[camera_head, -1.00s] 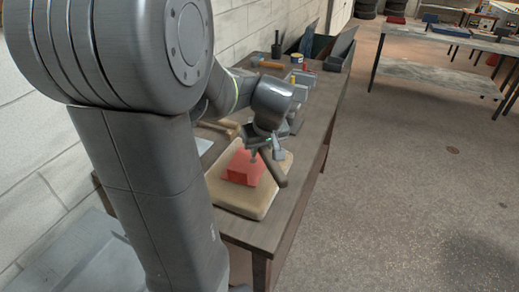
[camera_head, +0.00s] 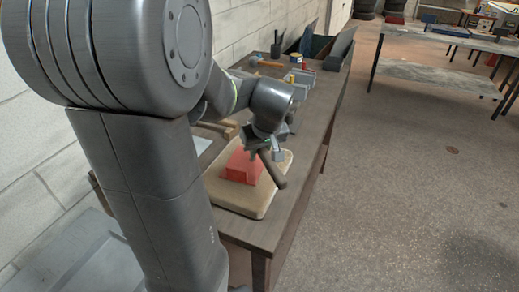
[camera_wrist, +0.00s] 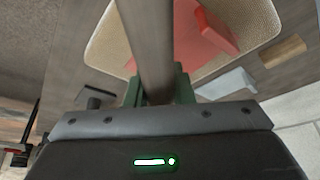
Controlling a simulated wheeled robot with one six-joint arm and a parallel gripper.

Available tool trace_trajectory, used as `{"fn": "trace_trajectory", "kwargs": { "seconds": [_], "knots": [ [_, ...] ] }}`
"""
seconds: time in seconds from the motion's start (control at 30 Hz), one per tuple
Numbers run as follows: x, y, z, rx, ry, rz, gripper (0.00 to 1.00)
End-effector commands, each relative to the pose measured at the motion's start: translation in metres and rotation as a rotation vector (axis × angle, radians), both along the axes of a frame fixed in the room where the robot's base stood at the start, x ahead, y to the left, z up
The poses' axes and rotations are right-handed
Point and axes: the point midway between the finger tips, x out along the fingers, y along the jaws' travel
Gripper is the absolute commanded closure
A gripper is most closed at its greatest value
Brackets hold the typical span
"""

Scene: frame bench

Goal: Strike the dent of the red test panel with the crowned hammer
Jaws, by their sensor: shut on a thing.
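The red test panel (camera_head: 242,167) lies on a tan pad (camera_head: 228,194) near the front of the bench. In the wrist view the panel (camera_wrist: 207,38) shows right of the held handle, partly hidden behind it. I cannot make out its dent. My gripper (camera_head: 268,148) is over the panel's right side in the head view. Its green fingers (camera_wrist: 158,90) are shut on the handle of a hammer (camera_wrist: 153,35). In the head view the dark handle (camera_head: 273,172) slants down to the right. I cannot see the hammer's head clearly, nor whether it touches the panel.
The bench (camera_head: 292,190) carries a wooden-handled tool (camera_head: 222,128) behind the pad and several tools and cans farther back. In the wrist view a pale grey object (camera_wrist: 228,83) and a wooden block or handle (camera_wrist: 283,54) lie beside the pad. Open floor (camera_head: 400,200) is to the right.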

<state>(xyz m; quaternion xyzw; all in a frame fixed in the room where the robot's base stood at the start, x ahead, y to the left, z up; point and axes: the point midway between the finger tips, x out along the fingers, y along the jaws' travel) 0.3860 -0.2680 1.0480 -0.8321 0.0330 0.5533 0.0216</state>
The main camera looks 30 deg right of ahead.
Motion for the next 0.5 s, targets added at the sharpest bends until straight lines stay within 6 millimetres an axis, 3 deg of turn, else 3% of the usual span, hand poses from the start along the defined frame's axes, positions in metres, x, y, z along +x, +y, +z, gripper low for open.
{"fn": "trace_trajectory", "kwargs": {
  "seconds": [0.27, 0.5],
  "knots": [
    [0.000, 0.000, -0.050, 0.001, 0.001, 0.000, 1.00],
    [0.000, 0.000, -0.021, -0.001, -0.002, 0.000, 1.00]
  ]
}}
